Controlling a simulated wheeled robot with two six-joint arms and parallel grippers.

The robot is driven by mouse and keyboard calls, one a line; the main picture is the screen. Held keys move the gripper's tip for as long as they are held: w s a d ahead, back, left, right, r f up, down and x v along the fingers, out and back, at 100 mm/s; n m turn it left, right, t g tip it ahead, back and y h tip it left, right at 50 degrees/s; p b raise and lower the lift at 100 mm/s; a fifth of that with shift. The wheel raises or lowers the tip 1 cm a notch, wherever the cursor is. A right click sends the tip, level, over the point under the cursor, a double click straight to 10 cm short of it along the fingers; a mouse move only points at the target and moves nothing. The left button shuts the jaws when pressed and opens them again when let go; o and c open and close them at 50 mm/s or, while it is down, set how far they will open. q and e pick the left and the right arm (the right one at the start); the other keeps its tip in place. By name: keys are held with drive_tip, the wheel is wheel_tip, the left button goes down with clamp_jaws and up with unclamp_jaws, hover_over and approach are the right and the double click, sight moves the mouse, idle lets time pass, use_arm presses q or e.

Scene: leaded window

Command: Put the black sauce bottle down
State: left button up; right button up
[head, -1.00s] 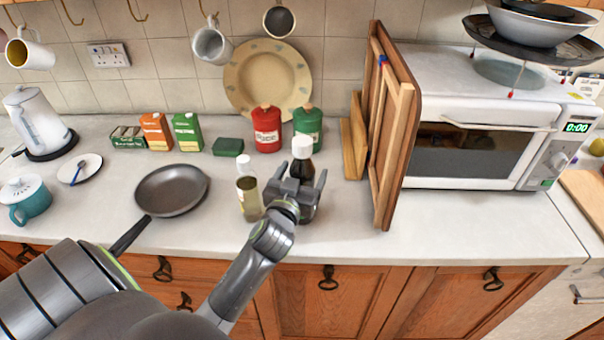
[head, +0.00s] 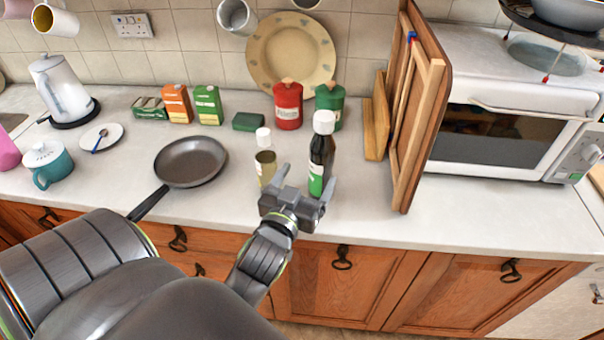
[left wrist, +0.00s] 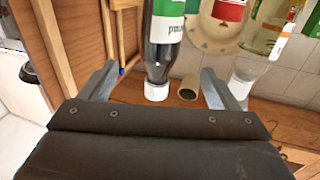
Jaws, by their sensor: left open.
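The black sauce bottle (head: 319,155), with a white cap and a green label, stands upright on the worktop (head: 228,212) in the head view. My left gripper (head: 307,177) is open on the near side of it, low above the worktop's front part. Its fingers point toward the bottle and it grips nothing. In the left wrist view the bottle (left wrist: 163,50) shows upside down, cap downward, beyond and between the spread fingers (left wrist: 158,85). I cannot tell exactly how far the fingertips are from it. My right gripper is out of view.
A pale bottle (head: 265,166) with a white cap stands just left of the sauce bottle. A frying pan (head: 190,162) lies further left. Red (head: 288,106) and green (head: 329,100) canisters stand behind. Wooden boards (head: 408,120) and a microwave (head: 520,125) are at the right.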

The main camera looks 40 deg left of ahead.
use_arm(q)
drive_tip(key=shift+v, duration=1)
